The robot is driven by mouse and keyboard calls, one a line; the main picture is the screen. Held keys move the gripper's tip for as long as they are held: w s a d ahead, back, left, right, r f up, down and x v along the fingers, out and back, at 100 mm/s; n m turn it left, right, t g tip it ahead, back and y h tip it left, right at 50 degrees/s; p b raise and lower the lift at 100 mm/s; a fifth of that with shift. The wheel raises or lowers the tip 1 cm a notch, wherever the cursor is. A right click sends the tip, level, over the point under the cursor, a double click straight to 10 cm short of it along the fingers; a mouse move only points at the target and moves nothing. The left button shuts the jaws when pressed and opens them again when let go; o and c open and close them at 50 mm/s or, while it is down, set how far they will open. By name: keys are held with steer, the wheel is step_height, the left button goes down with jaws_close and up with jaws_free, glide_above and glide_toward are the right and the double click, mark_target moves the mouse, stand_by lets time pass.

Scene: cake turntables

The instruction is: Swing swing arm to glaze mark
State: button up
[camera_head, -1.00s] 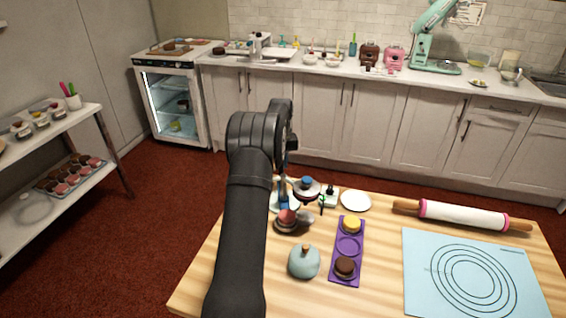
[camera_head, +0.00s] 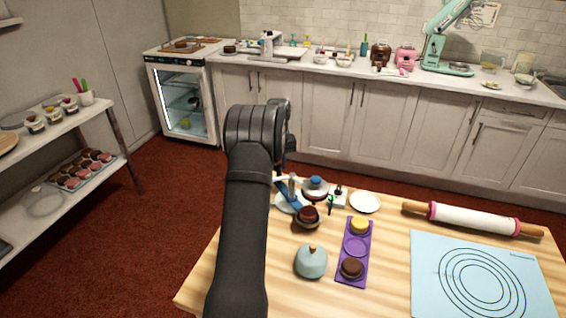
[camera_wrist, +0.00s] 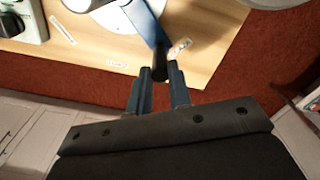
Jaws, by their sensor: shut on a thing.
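The blue swing arm (camera_wrist: 147,22) runs down over a pale round plate (camera_wrist: 120,15) in the wrist view. Its lower end carries a dark upright knob (camera_wrist: 160,72). My gripper (camera_wrist: 160,76) is shut on this knob, one blue finger on each side. In the head view the swing arm (camera_head: 289,191) slants over a pale disc behind my dark arm, which hides my gripper. Small white labels lie on the wood, one left (camera_wrist: 117,64) and one right (camera_wrist: 180,48) of the swing arm. Their text is too small to read, so I cannot tell which is the glaze mark.
A blue-knobbed round stand (camera_head: 315,187) and a dark-topped bowl (camera_head: 307,216) stand close by. The table also holds a white plate (camera_head: 365,202), purple tray (camera_head: 356,246), blue-grey dome (camera_head: 311,262), rolling pin (camera_head: 472,218) and blue mat (camera_head: 430,290).

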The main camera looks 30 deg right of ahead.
steer(key=shift+s+a, duration=0.15)
steer(key=shift+a, duration=0.35)
steer(key=shift+a+f, duration=0.1)
steer(key=shift+a, duration=0.25)
steer(key=o, duration=0.8)
steer(key=shift+r, duration=3.6)
